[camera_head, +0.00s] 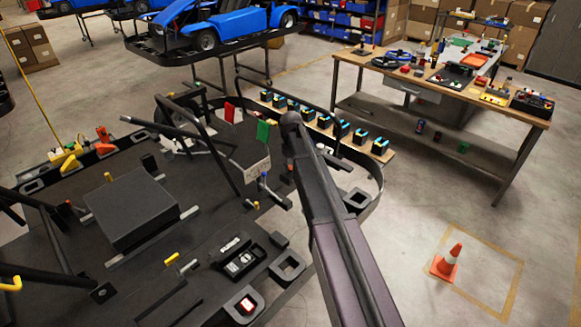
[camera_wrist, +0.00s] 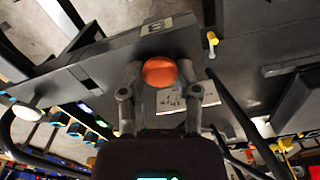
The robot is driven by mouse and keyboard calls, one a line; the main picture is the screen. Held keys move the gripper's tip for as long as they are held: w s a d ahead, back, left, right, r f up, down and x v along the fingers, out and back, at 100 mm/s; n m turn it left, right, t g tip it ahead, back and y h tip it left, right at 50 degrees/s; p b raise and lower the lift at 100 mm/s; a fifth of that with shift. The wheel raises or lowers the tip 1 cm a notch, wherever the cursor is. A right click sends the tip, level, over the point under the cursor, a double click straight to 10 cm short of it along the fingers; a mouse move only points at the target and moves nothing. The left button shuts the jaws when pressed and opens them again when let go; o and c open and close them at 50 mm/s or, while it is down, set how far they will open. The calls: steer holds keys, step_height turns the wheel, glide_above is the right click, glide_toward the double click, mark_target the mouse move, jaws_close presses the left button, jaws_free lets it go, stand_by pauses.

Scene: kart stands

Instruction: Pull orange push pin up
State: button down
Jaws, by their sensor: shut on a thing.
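The orange push pin (camera_wrist: 159,72) shows in the wrist view as a round orange head at the edge of a dark panel. My gripper (camera_wrist: 160,76) has one finger on each side of this head and is shut on it. The pin's shaft is hidden, so I cannot tell how far up it stands. In the head view my arm reaches over the right side of the black kart frame (camera_head: 190,282), and neither the gripper nor the held pin can be made out there.
Yellow pins (camera_head: 172,258), a blue-topped pin (camera_head: 263,178), a red flag (camera_head: 229,112) and a green flag (camera_head: 262,130) stand on the kart, beside dark bars. A workbench (camera_head: 408,92) is at upper right. Open floor with an orange cone (camera_head: 447,264) lies right.

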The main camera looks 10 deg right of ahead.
steer(key=shift+r+p, duration=0.35)
steer(key=shift+r, duration=0.1)
steer(key=shift+c, duration=1.3)
jaws_free()
